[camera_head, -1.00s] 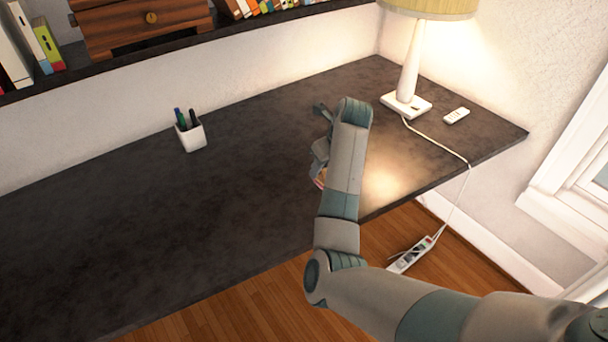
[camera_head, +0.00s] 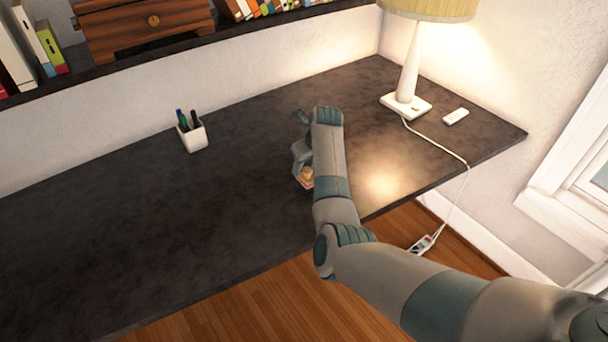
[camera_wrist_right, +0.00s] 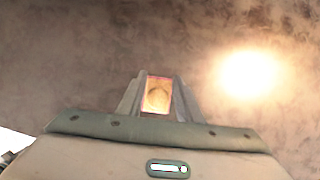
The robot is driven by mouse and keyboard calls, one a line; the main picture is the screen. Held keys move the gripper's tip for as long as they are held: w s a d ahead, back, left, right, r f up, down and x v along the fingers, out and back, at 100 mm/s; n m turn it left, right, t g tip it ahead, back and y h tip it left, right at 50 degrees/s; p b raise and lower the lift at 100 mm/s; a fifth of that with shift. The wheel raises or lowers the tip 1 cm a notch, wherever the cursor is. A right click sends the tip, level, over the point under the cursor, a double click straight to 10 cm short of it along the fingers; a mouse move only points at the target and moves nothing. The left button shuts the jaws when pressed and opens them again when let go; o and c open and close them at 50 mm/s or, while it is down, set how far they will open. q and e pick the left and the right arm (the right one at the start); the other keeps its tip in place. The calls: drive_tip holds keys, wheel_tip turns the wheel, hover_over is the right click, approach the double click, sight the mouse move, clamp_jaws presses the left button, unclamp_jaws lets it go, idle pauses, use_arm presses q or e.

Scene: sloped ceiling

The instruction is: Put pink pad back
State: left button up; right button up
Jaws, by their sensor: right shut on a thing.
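The pink pad (camera_wrist_right: 157,95) is between the two fingers of my right gripper (camera_wrist_right: 158,92) in the right wrist view. It shows a pink edge around a yellowish-orange top. In the head view, a small part of the pad (camera_head: 305,178) shows at the fingers of my right gripper (camera_head: 302,170), over the middle of the dark desk (camera_head: 120,215). The gripper is shut on it. The arm hides part of the gripper, and I cannot tell whether the pad touches the desk. My left gripper is not in view.
A white pen cup (camera_head: 193,138) stands left of my right gripper. A lamp (camera_head: 408,75) and a small white remote (camera_head: 456,116) are at the right end. A shelf (camera_head: 200,45) with books and a wooden box (camera_head: 145,28) runs above the back. The desk's left part is clear.

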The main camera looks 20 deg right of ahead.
sight(304, 174)
wheel_tip(304, 174, down, 3)
drive_tip(key=shift+f+p, duration=0.2)
drive_tip(key=shift+p, duration=0.5)
drive_tip(key=shift+f, duration=0.3)
drive_tip(key=o, duration=0.9)
drive_tip(key=shift+o, duration=0.2)
drive_tip(key=shift+r, duration=0.15)
drive_tip(key=shift+s+d+r, duration=0.1)
drive_tip(key=shift+s+r, duration=0.15)
drive_tip(key=shift+r, duration=0.3)
drive_tip(key=b+v, duration=0.1)
drive_tip(key=v, duration=0.9)
drive_tip(key=shift+r+b, duration=0.3)
drive_tip(key=shift+b, duration=0.05)
drive_tip(key=shift+s+f, duration=0.15)
